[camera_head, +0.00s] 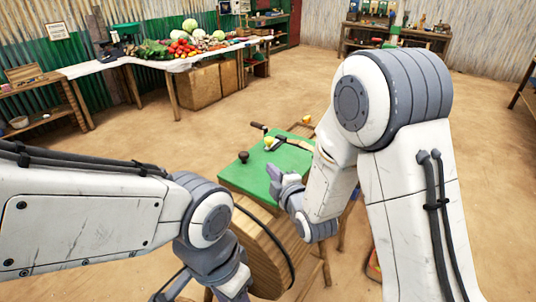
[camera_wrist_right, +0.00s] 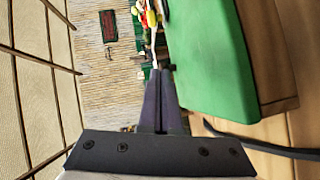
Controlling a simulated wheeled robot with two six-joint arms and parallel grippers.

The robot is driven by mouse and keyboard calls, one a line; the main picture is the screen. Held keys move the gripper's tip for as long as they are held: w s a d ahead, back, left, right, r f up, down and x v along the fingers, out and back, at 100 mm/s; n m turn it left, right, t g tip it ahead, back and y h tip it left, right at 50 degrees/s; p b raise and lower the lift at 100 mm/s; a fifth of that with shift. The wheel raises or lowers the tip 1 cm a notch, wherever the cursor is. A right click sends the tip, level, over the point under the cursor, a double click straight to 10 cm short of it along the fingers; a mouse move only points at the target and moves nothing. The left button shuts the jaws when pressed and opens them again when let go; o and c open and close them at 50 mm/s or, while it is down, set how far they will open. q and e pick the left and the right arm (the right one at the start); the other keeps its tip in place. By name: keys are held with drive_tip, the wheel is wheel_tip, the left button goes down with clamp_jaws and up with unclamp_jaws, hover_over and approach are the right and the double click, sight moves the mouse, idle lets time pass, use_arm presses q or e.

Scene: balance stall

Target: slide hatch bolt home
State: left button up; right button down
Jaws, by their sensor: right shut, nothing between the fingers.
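A green board (camera_head: 294,160) tops a wooden stand in the middle of the head view. A dark round knob (camera_head: 243,156) stands at its left edge, and a dark handle (camera_head: 258,126) shows at its far edge. I cannot tell which part is the hatch bolt. My right gripper (camera_head: 272,172) is shut and empty over the board's near left part. In the right wrist view its fingers (camera_wrist_right: 158,85) are together, beside the board's green face (camera_wrist_right: 212,60). My left gripper (camera_head: 170,288) is low at the bottom edge, partly cut off, its jaws unclear.
A yellow item (camera_head: 268,141) and another yellow item (camera_head: 306,119) are at the board's far side. A round wooden piece (camera_head: 258,262) is below the board. A vegetable table (camera_head: 110,64) stands along the back left wall. Open floor (camera_head: 140,130) lies between.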

drive_tip(key=shift+w+d+n+t, duration=0.35)
drive_tip(key=shift+w+n+t, duration=0.05)
drive_tip(key=shift+t, duration=0.1)
drive_tip(key=shift+w+a, duration=0.1)
drive_tip(key=shift+w, duration=0.25)
drive_tip(key=p, duration=0.3)
approach(269, 143)
drive_tip(key=w+a, duration=0.2)
drive_tip(key=a, duration=0.1)
drive_tip(key=w+a, duration=0.1)
drive_tip(key=a, duration=0.1)
drive_tip(key=shift+a+r, duration=0.1)
drive_tip(key=shift+r, duration=0.15)
drive_tip(key=shift+w+d+f+p, duration=0.2)
drive_tip(key=shift+w+d+p, duration=0.45)
drive_tip(key=shift+w, duration=0.4)
drive_tip(key=shift+w+d+f, duration=0.2)
drive_tip(key=shift+w+d, duration=0.1)
drive_tip(key=shift+w, duration=0.25)
